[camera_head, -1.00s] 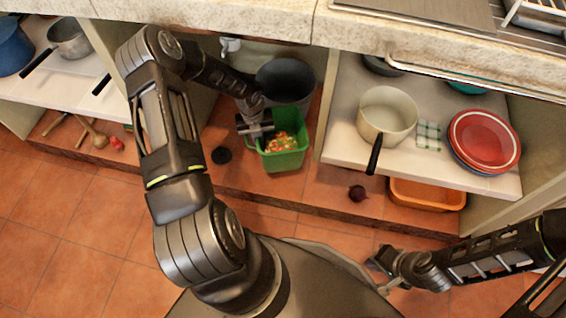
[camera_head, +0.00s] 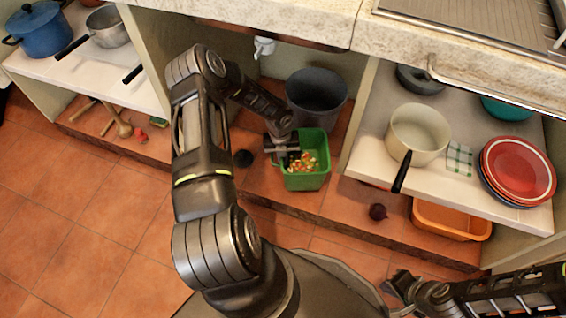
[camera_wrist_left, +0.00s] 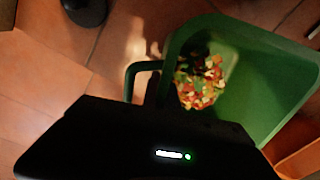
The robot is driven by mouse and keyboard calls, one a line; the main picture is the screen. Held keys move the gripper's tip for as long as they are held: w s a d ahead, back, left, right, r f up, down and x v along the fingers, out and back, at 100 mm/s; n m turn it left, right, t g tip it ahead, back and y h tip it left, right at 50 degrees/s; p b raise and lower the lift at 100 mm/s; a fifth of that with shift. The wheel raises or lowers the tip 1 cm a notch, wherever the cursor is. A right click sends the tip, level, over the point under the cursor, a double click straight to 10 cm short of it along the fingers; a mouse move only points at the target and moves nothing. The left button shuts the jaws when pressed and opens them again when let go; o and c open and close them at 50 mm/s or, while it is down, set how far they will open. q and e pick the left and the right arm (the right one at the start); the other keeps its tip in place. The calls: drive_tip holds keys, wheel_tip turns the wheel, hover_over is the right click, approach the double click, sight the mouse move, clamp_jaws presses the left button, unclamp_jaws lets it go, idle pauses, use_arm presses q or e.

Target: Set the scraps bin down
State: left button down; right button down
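The green scraps bin (camera_head: 306,178) is upright in the low bay under the counter, with orange, red and pale scraps (camera_head: 302,161) inside. Whether its base touches the tiles is hard to tell. My left gripper (camera_head: 285,152) is at the bin's left side. In the left wrist view the bin (camera_wrist_left: 275,85) fills the right side, and its handle (camera_wrist_left: 130,80) runs down behind my dark gripper body. The left fingertips are mostly hidden, so their closing on the handle does not show. My right gripper (camera_head: 396,282) is low at the right, away from the bin; its fingers are unclear.
A dark grey bucket (camera_head: 317,90) stands behind the bin. A black round object (camera_head: 243,158) lies to its left. A dark red onion (camera_head: 377,211) and an orange tub (camera_head: 452,220) are to the right. A shelf with a cream saucepan (camera_head: 418,130) overhangs at right.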

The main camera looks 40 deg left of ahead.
use_arm(q)
drive_tip(key=shift+f, duration=1.25)
drive_tip(key=shift+f+b, duration=0.1)
drive_tip(key=shift+b, duration=0.2)
drive_tip(key=c, duration=2.1)
unclamp_jaws()
drive_tip(key=shift+f, duration=0.1)
drive_tip(key=shift+c, duration=0.2)
drive_tip(key=o, duration=0.5)
drive_tip(key=shift+c, duration=0.2)
drive_tip(key=shift+r, duration=0.5)
wheel_tip(320, 180, up, 11)
drive_tip(key=p, duration=0.4)
drive_tip(key=shift+s+a+r+p, duration=0.2)
drive_tip(key=shift+s+p, duration=0.05)
drive_tip(key=shift+p, duration=0.05)
